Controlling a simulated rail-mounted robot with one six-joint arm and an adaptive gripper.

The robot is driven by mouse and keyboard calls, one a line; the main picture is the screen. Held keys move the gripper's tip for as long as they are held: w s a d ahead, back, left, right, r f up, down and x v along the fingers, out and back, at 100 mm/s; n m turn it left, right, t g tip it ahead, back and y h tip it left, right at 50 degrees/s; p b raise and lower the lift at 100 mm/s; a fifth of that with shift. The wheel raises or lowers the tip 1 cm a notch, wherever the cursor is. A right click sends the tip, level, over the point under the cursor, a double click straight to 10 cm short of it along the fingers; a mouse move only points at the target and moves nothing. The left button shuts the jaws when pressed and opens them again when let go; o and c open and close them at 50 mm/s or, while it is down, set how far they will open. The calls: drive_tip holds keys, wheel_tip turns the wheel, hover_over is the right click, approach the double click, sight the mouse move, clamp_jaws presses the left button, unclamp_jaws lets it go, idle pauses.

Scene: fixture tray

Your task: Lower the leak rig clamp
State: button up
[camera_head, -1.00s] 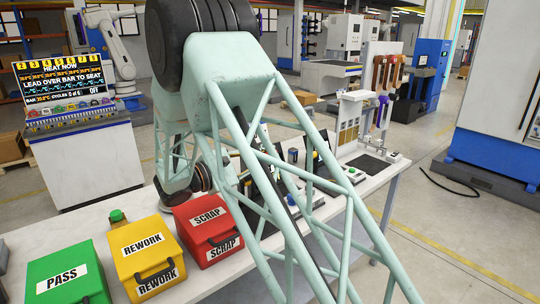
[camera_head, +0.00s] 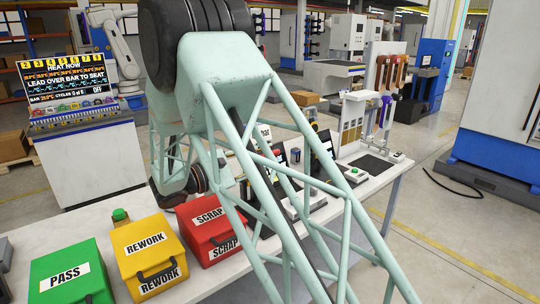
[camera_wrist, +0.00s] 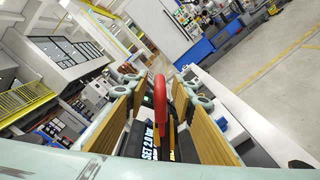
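In the wrist view a red curved handle (camera_wrist: 159,92), which looks like the clamp lever of the leak rig, stands between the two tan-padded fingers of my gripper (camera_wrist: 158,108). The fingers are apart, with a gap visible on each side of the handle. In the head view my own arm covers most of the rig area, and neither the gripper tips nor the red handle can be made out there.
Green PASS (camera_head: 70,272), yellow REWORK (camera_head: 148,255) and red SCRAP (camera_head: 208,228) boxes stand on the bench's near left. Small devices with dark screens (camera_head: 322,148) stand behind my arm. A rack with hanging tools (camera_head: 368,122) is at the bench's far end.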

drive_tip(key=v, duration=1)
drive_tip(key=shift+s, duration=0.1)
drive_tip(key=shift+c, duration=0.9)
